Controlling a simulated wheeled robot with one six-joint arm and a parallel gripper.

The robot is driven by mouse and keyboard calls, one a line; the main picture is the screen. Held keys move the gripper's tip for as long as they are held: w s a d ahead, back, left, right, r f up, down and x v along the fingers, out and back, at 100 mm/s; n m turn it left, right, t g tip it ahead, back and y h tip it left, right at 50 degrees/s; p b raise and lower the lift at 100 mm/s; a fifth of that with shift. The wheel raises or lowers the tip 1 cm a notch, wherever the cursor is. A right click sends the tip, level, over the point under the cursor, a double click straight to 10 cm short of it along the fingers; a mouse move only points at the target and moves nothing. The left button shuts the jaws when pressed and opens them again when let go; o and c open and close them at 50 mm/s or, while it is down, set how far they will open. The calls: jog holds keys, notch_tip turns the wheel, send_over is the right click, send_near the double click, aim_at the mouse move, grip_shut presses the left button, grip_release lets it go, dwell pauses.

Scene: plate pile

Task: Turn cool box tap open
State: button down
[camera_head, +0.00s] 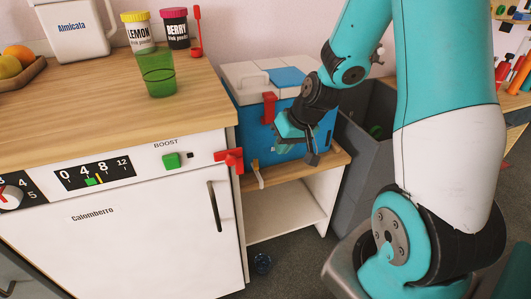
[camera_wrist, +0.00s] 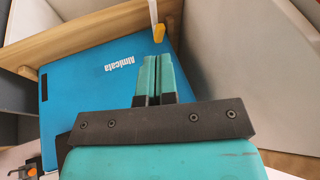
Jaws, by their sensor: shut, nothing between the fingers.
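The cool box (camera_head: 250,118) is blue with a pale lid and stands on a low wooden shelf beside the white appliance. Its blue front, lettered "Almicata", fills much of the wrist view (camera_wrist: 90,85). The tap is a small yellow piece (camera_head: 255,164) with a pale lever, low on the box by the shelf edge. In the wrist view the tap (camera_wrist: 158,34) is at the top, beyond my fingertips and apart from them. My gripper (camera_head: 284,147) is shut and empty in front of the box, right of the tap. Its closed fingers show in the wrist view (camera_wrist: 152,62).
The white appliance (camera_head: 140,230) with a red handle (camera_head: 230,158) at its corner stands close left of the tap. A grey bin (camera_head: 358,150) is close on the right. A green cup (camera_head: 158,74) stands on the wooden counter. The shelf edge (camera_wrist: 70,45) lies beside the tap.

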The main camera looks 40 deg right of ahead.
aim_at(256, 166)
jog(key=w+d+f+m+t, duration=0.2)
jog(key=d+f+t, duration=0.1)
jog(key=d+f, duration=0.3)
jog(key=x, duration=0.2)
jog(key=b+x, duration=0.1)
jog(key=x, duration=0.2)
jog(key=b+x, duration=0.1)
jog(key=x, duration=0.1)
jog(key=shift+w+d+f, duration=0.25)
jog(key=shift+w, duration=0.15)
jog(key=w+a, duration=0.2)
jog(key=shift+a+f, duration=0.15)
jog(key=shift+a, duration=0.2)
jog(key=shift+w+a, duration=0.2)
jog(key=shift+a, duration=0.25)
